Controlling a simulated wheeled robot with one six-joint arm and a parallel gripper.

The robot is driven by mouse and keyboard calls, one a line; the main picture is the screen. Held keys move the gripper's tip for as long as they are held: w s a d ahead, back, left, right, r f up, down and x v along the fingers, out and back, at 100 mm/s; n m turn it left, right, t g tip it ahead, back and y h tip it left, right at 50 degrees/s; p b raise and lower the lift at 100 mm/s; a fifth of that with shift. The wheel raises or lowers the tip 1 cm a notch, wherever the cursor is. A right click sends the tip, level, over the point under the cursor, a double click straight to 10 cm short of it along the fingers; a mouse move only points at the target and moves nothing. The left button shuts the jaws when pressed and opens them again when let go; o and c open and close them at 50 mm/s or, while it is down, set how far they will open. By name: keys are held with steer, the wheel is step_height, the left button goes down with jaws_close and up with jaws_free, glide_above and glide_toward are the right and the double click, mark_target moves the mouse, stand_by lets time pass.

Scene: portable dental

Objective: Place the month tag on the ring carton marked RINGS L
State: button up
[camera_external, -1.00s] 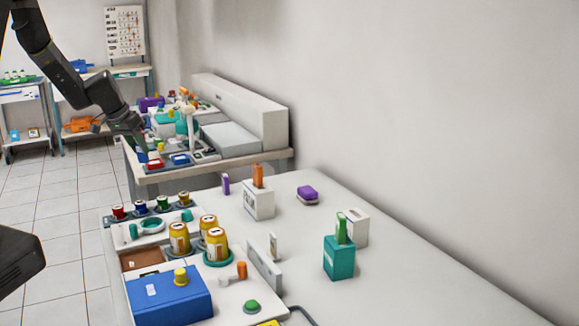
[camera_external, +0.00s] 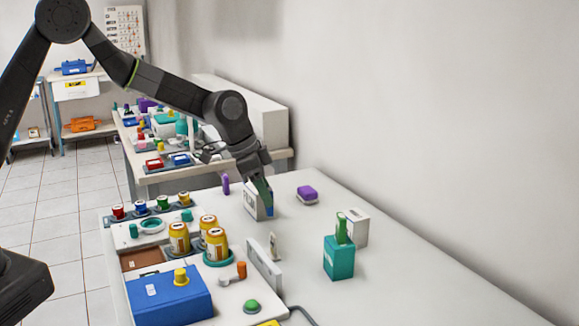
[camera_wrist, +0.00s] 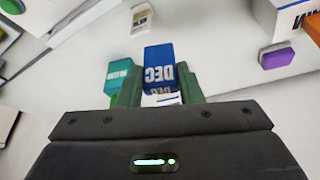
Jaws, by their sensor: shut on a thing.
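My gripper (camera_external: 262,187) is shut on a blue block lettered DEC, the month tag (camera_wrist: 159,65), which also shows as a blue patch in the external view (camera_external: 269,208). The gripper is over the far part of the white table, in front of a white carton (camera_external: 251,200) that it partly hides. A teal carton (camera_external: 338,262) with a green piece at its top stands to the right, a white carton (camera_external: 357,227) just behind it. In the wrist view a lettered teal box (camera_wrist: 118,72) is left of the tag. I cannot read RINGS L on any carton.
A purple block (camera_external: 307,193) lies right of the gripper, and a thin purple piece (camera_external: 225,184) stands left. A small upright card (camera_external: 274,245) is nearer. Yellow cans (camera_external: 216,243) and a blue box (camera_external: 168,297) fill the near left. The table's right side is clear.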

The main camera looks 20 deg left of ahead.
steer(key=s+d+m+b, duration=0.1)
steer(key=s+d+b, duration=0.2)
steer(key=s+d, duration=0.45)
steer(key=f, duration=0.3)
steer(key=f+p, duration=0.1)
steer(key=f, duration=0.2)
steer(key=a+f+p, duration=0.1)
steer(key=f, duration=0.3)
steer(key=shift+f, duration=0.1)
steer(key=shift+f, duration=0.15)
steer(key=o, duration=1)
steer(key=shift+c, duration=0.2)
